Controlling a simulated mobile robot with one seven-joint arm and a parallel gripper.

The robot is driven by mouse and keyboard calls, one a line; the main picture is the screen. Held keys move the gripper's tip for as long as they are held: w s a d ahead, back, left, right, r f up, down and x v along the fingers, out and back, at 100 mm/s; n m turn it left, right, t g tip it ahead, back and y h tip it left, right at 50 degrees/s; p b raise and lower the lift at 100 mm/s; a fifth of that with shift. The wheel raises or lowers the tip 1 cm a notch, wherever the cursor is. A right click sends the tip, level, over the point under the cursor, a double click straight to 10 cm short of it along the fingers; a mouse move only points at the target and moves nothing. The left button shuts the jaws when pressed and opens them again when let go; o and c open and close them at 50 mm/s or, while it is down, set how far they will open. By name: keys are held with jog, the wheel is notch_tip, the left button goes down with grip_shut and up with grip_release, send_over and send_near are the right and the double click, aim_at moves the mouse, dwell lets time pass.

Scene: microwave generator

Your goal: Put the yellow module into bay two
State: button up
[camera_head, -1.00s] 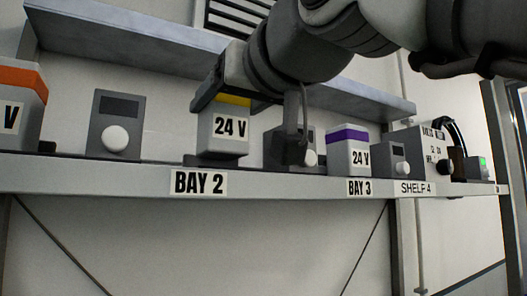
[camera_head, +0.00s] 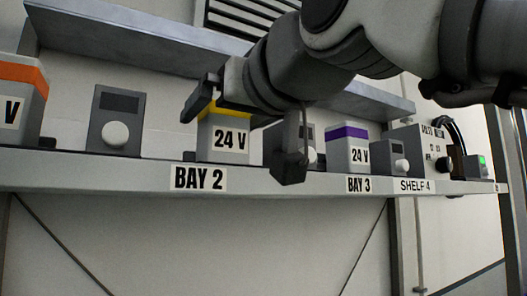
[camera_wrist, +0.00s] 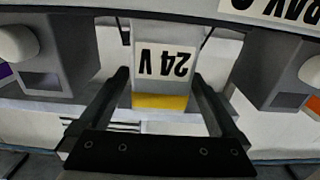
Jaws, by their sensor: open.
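The yellow module (camera_head: 222,140), a pale box with a yellow top band and a "24 V" label, stands upright on the shelf above the "BAY 2" label (camera_head: 199,178). In the wrist view the module (camera_wrist: 162,70) appears upside down, between my two fingers. My gripper (camera_head: 245,140) is open, with one finger at the left and one at the right in front of the module. The wrist view shows my gripper (camera_wrist: 165,85) with a gap between the fingers and the module's sides. The module's lower part is hidden in the wrist view by nothing of mine.
An orange-topped module (camera_head: 22,100) stands at the left and a purple-topped module (camera_head: 347,148) above the "BAY 3" label. Grey knob units (camera_head: 115,122) stand between them. An upper shelf (camera_head: 150,45) runs behind my arm. The space below the shelf front is clear.

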jog(key=shift+r, duration=0.2)
jog(key=b+v, duration=0.2)
jog(key=v, duration=1)
